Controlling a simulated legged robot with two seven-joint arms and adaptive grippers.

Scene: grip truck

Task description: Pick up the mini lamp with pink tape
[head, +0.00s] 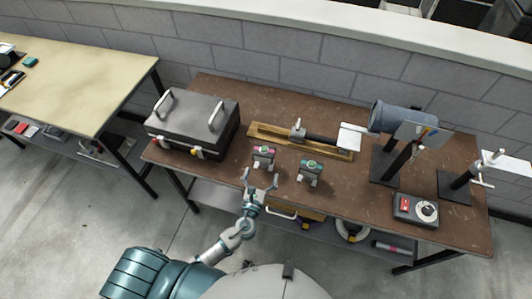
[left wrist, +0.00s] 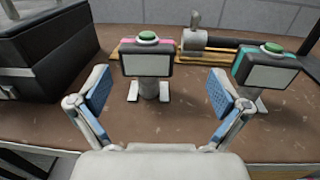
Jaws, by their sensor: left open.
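The mini lamp with pink tape (head: 264,157) stands upright near the front edge of the brown table. In the left wrist view the pink-taped lamp (left wrist: 149,64) shows a pale front panel, dark frame and green top button. A similar lamp with teal tape (head: 310,171) stands to its right; it also shows in the left wrist view (left wrist: 266,68). My left gripper (head: 261,177) is open and empty, just in front of the pink-taped lamp. In the left wrist view its two fingers (left wrist: 162,100) are spread, with the lamp beyond and between them. My right gripper is not visible.
A black case (head: 193,123) with metal handles stands left of the lamps. Behind them lies a wooden rail (head: 270,133) with a metal slider. A blue cylinder device (head: 389,116) and a control box (head: 414,208) stand to the right. The brown table (head: 350,195) has clear patches.

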